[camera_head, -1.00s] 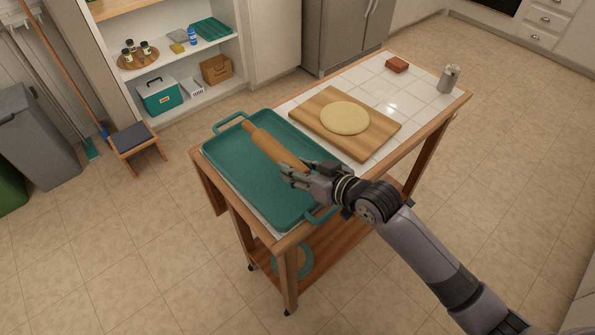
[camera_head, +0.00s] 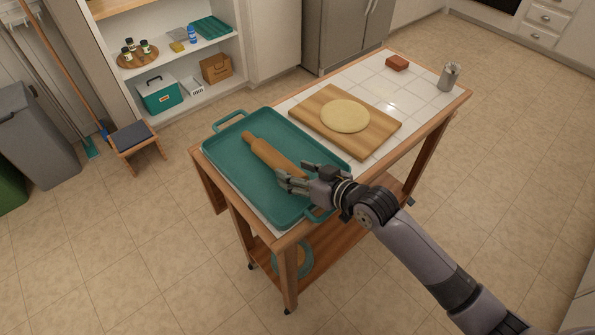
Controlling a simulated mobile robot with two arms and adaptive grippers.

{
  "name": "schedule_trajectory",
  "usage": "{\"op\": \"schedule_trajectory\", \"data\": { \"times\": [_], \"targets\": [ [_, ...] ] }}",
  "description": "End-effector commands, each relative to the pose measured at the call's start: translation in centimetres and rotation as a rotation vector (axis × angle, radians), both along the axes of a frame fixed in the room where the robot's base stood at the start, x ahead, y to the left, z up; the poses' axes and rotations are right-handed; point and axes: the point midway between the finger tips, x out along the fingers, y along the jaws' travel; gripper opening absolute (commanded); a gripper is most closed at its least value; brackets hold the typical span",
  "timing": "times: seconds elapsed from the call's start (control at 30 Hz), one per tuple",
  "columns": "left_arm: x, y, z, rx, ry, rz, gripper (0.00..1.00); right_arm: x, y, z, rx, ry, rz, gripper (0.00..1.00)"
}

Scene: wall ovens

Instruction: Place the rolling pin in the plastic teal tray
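The wooden rolling pin (camera_head: 268,153) lies slantwise over the floor of the teal tray (camera_head: 248,188), its far handle towards the tray's back. It looks to be resting on the tray or very close above it. The tray sits on the near left end of the cart, with a handle at each end. My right gripper (camera_head: 294,178) is at the near end of the pin, over the tray's right side. Its fingers lie on both sides of the pin and appear closed on it; they hide the near handle. My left gripper is out of view.
A cutting board (camera_head: 374,138) with a round of dough (camera_head: 345,116) lies right of the tray. A reddish block (camera_head: 397,63) and a metal canister (camera_head: 449,77) stand at the cart's far end. A small stool (camera_head: 134,141) and open shelves are behind. The tray's left part is clear.

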Motion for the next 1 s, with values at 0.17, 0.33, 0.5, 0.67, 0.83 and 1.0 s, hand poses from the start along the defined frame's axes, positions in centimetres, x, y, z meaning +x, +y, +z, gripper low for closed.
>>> {"op": "schedule_trajectory", "data": {
  "times": [0.17,0.33,0.5,0.67,0.83,1.0],
  "targets": [
    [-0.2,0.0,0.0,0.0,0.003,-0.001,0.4,0.0,0.0,0.0,0.0,0.0,0.0,0.56],
    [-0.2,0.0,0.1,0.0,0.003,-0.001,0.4,0.0,0.0,0.3,0.0,0.0,0.0,0.56],
    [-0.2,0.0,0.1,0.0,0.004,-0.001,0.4,-1.0,-0.9,1.2,-0.002,0.001,-0.002,0.56],
    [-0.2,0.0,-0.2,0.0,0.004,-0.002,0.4,-3.5,-3.0,2.4,-0.004,0.001,-0.001,0.56],
    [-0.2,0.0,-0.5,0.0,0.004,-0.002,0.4,-6.1,-5.0,3.8,-0.004,0.001,0.0,0.56],
    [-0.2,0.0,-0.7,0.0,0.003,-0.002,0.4,-7.8,-6.5,4.8,-0.002,0.001,0.0,0.56]
  ]
}}
